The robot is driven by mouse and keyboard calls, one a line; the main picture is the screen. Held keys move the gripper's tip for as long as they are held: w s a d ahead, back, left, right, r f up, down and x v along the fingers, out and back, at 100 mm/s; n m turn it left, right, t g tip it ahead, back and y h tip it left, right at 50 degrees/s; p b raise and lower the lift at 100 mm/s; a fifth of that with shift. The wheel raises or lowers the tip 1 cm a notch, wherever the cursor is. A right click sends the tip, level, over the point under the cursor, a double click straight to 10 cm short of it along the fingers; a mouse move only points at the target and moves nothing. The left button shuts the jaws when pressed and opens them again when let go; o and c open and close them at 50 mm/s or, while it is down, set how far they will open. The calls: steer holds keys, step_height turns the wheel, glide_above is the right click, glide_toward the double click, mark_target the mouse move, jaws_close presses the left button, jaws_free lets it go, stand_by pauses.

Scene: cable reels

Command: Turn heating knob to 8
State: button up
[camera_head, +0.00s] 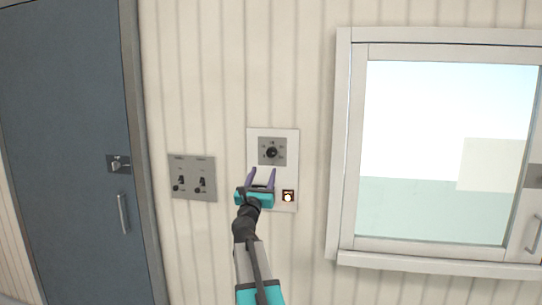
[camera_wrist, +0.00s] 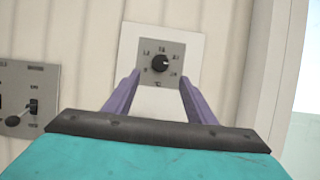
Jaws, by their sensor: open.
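The heating knob (camera_head: 271,152) is a black round knob on a grey square dial plate, mounted on a white panel (camera_head: 286,135) on the wall. In the wrist view the knob (camera_wrist: 160,63) sits in the middle of its dial, with numbers around it and a °C mark below. A light pointer mark shows on the knob's right side. My gripper (camera_head: 261,179) is open and empty, its two purple fingers below the knob in the head view. In the wrist view the gripper (camera_wrist: 158,88) has its fingers spread either side of the dial, apart from the knob.
A lit switch (camera_head: 288,196) is at the panel's lower right. A grey panel with two toggle switches (camera_head: 192,178) is on the wall to the left. A blue-grey door (camera_head: 65,150) is at far left, and a white-framed window (camera_head: 343,150) is to the right.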

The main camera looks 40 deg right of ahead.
mark_target(270, 154)
steer(key=shift+p+x, duration=2.15)
steer(key=shift+x, duration=3.7)
steer(key=shift+f, duration=0.1)
steer(key=c, duration=1)
steer(key=shift+d, duration=0.15)
